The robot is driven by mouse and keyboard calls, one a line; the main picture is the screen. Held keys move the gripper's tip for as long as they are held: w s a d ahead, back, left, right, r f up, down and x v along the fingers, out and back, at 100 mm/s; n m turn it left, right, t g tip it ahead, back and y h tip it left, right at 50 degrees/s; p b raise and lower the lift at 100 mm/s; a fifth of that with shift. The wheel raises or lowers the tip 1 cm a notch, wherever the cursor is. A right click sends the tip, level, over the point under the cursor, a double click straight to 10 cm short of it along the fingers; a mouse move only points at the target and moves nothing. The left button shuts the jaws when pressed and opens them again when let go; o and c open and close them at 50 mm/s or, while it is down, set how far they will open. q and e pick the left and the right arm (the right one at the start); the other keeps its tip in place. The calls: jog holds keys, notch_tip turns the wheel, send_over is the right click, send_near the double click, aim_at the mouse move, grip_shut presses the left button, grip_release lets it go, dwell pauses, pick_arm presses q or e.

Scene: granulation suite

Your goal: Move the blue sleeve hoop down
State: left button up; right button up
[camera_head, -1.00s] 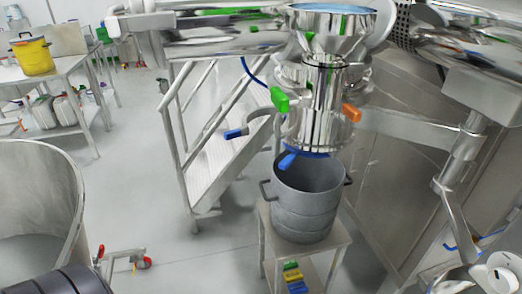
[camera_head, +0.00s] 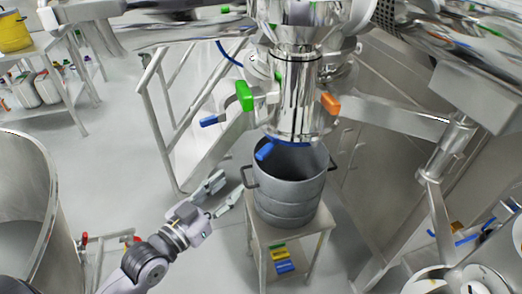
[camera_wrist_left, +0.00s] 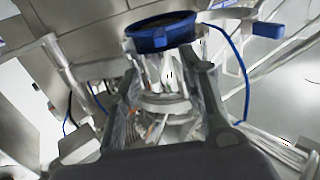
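The blue sleeve hoop (camera_head: 290,143) shows as a thin blue rim at the bottom of the upright steel outlet (camera_head: 297,95), just above the grey pot (camera_head: 287,205). A blue handle (camera_head: 264,151) sticks out in front of it. In the left wrist view a larger blue ring (camera_wrist_left: 160,41) with a dark inside appears above and beyond the fingers. My left gripper (camera_head: 227,190) is open and empty, left of the pot, below and left of the hoop. Its two fingers (camera_wrist_left: 165,95) stand apart in the left wrist view. My right gripper is not in view.
The pot stands on a small steel stand (camera_head: 315,225) with coloured blocks below. Green (camera_head: 244,96) and orange (camera_head: 330,103) levers stick out beside the outlet. Steel stairs with rails (camera_head: 160,115) stand behind left. A large steel drum (camera_head: 25,200) is at left.

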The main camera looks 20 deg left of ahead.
aim_at(259, 158)
pick_arm(q)
jog(key=p+x, duration=0.2)
jog(key=x, duration=1.2)
jog(key=shift+w+d+f+p, duration=0.1)
jog(key=shift+w+d+p, duration=0.05)
jog(key=shift+w+p, duration=0.25)
jog(key=shift+c, duration=0.5)
grip_shut()
